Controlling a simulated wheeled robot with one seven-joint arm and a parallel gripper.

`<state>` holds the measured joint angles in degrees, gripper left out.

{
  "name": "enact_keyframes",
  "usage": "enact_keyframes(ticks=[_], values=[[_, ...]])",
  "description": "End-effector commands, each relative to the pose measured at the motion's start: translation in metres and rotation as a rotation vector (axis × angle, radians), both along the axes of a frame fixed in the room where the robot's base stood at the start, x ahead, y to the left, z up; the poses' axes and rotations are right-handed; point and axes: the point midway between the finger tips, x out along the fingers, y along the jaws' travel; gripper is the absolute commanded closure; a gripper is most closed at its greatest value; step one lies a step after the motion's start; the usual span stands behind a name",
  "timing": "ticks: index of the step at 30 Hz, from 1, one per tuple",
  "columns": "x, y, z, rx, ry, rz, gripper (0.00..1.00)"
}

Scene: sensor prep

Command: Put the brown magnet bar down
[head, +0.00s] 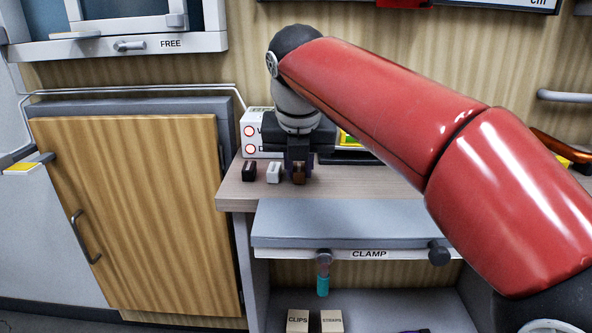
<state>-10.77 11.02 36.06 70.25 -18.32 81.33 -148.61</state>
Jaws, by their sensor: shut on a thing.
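The brown magnet bar (299,174) is upright at the tip of my gripper (298,165), over the left part of the wooden worktop. My gripper is shut on it and points down. The bar's lower end is at or just above the worktop; I cannot tell whether it touches. A white bar (273,173) stands just left of it, and a black bar (249,171) stands further left.
A white box with red round marks (252,134) stands behind the bars. A grey clamp shelf (350,222) lies in front, below the worktop (235,191). A wooden cabinet door (135,210) is at left. My red arm hides the worktop's right side.

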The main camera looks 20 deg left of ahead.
Motion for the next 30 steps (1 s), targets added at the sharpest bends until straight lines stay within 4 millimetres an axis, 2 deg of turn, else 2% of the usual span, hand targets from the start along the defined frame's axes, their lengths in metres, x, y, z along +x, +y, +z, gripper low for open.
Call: enact_keyframes(ticks=[5, 6, 11, 19, 22, 26, 30], values=[[0.0, 0.0, -0.003, 0.0, 0.0, 0.0, 1.0], [0.0, 0.0, -0.003, 0.0, 0.0, 0.0, 0.8], [0.0, 0.0, -0.002, 0.0, 0.0, 0.0, 0.59], [-0.001, 0.0, -0.001, 0.0, 0.0, 0.0, 0.59], [-0.002, 0.0, 0.005, 0.0, 0.0, 0.0, 0.59], [-0.009, -0.001, 0.024, 0.002, -0.003, 0.0, 0.59], [-0.02, -0.004, 0.053, 0.002, -0.004, 0.002, 0.59]])
